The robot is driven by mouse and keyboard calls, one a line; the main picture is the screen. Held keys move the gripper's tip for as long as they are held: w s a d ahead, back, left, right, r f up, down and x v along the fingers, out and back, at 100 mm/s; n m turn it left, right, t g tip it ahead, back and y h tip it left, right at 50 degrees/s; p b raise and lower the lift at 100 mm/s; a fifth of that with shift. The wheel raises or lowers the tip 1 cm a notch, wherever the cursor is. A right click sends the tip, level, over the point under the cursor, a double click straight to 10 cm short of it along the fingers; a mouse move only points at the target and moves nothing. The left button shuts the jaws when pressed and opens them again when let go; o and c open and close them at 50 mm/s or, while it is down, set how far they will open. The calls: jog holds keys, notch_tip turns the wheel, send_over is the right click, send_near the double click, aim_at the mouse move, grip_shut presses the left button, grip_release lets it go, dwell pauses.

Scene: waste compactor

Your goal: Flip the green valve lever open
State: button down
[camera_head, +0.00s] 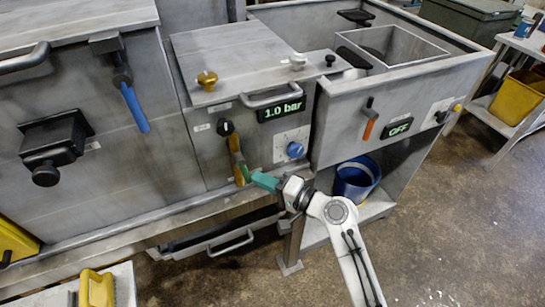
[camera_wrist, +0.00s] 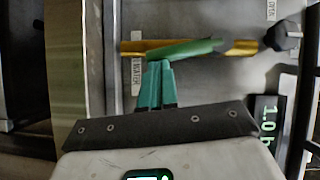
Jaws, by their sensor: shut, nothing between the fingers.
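A green lever (camera_wrist: 190,48) lies across a yellow-brown lever bar (camera_wrist: 240,47) in the wrist view, at a slight angle to it. In the head view the yellow-brown bar (camera_head: 234,146) hangs down from a black pivot (camera_head: 225,127), with green showing near its lower end (camera_head: 239,175). The pivot also shows in the wrist view (camera_wrist: 284,37). My gripper (camera_head: 253,177) has teal fingers and comes from the right at the lower end of the bar. In the wrist view its shut fingertips (camera_wrist: 158,64) are empty, just below the green lever's left part; contact is unclear.
A blue knob (camera_head: 295,150) and a "1.0 bar" display (camera_head: 282,108) are on the same panel. A grab handle (camera_head: 270,98) sticks out above. An orange-handled lever (camera_head: 369,125) is to the right, a blue-handled one (camera_head: 134,106) to the left. A blue bucket (camera_head: 355,180) stands below.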

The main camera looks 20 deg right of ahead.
jog(key=shift+a+f+m+y+b, duration=0.35)
jog(key=shift+a+b, duration=0.25)
jog(key=shift+a, duration=0.2)
